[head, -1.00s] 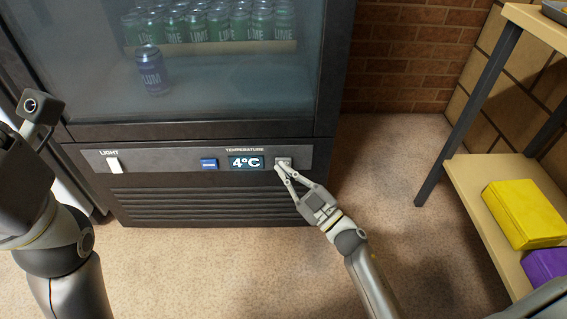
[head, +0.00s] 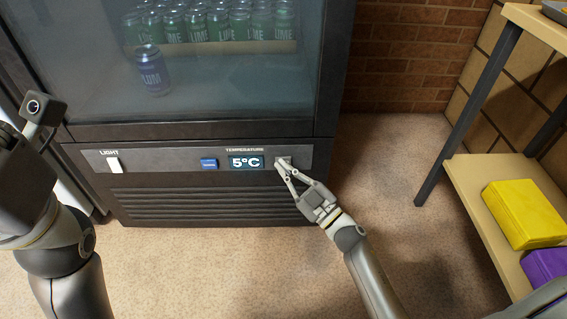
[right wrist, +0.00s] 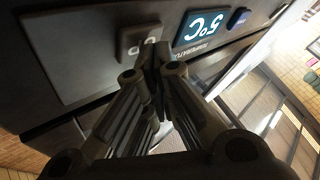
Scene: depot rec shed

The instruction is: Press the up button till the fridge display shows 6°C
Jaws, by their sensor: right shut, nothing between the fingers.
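The fridge (head: 215,205) has a grey control strip with a display (head: 246,162) that reads 5°C. A blue button (head: 209,164) sits left of the display. The up button (head: 284,161) sits right of it, partly behind my right fingertips.
A white light switch (head: 114,165) is at the strip's left end. Cans (head: 215,25) stand behind the fridge glass. A wooden shelf (head: 470,180) with a yellow box (head: 525,214) and a purple box (head: 545,266) stands at the right. Floor between is clear.

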